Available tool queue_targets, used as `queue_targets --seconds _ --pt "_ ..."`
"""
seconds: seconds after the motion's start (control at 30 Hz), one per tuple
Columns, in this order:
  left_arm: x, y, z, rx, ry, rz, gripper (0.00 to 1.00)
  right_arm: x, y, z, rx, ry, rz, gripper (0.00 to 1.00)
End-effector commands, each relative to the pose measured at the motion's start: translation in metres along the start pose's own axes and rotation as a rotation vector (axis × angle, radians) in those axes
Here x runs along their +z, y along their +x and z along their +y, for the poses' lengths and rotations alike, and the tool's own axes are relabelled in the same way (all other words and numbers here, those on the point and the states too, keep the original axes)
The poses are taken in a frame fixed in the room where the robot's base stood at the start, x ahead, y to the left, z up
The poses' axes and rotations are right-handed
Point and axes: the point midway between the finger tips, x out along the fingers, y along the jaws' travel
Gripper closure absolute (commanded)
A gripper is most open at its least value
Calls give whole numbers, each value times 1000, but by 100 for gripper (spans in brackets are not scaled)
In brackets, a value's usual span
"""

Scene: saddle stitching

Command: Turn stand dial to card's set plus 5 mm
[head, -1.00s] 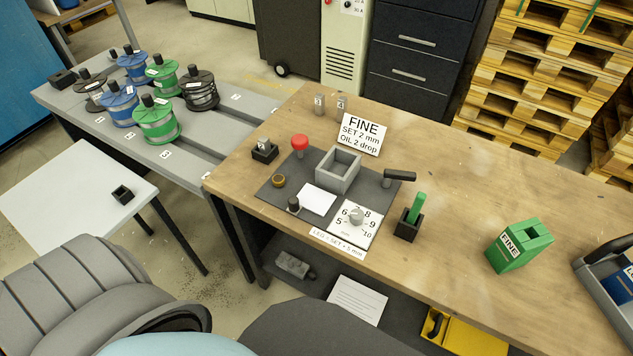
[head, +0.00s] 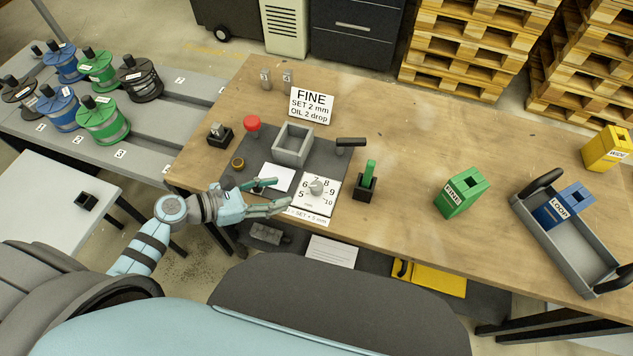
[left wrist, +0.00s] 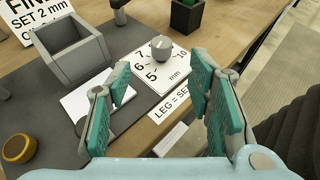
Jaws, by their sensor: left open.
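The stand dial is a grey knob (head: 317,186) on a white plate (head: 308,205) with numbers from 5 to 10. It also shows in the left wrist view (left wrist: 161,48), ahead of and between my fingers. The card (head: 311,105) stands behind it and reads FINE, SET 2 mm, OIL 2 drop. A strip label (head: 304,216) at the plate's front reads LEG = SET + 5 mm, partly hidden by my arm in the head view. My left gripper (head: 278,194) is open and empty, just left of the dial plate and apart from the knob. My right gripper is not in view.
A green tool in a black holder (head: 366,180) stands right of the dial. A green FINE block (head: 461,193) and a grey tray (head: 572,248) are further right.

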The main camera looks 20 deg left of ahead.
Motion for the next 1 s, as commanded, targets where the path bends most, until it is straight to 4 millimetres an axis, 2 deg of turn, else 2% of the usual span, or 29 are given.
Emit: queue_targets --seconds 0.2,0.4,0.57,0.8,1.0 --pt "1 65 0 0 0 -5 53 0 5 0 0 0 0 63" --pt "-1 108 0 0 3 -1 53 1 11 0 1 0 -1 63" --pt "-1 121 0 0 4 0 53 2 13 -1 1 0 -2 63" --pt "0 121 -1 0 5 1 53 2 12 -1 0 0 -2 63" --pt "0 121 0 0 5 1 85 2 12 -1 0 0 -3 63"
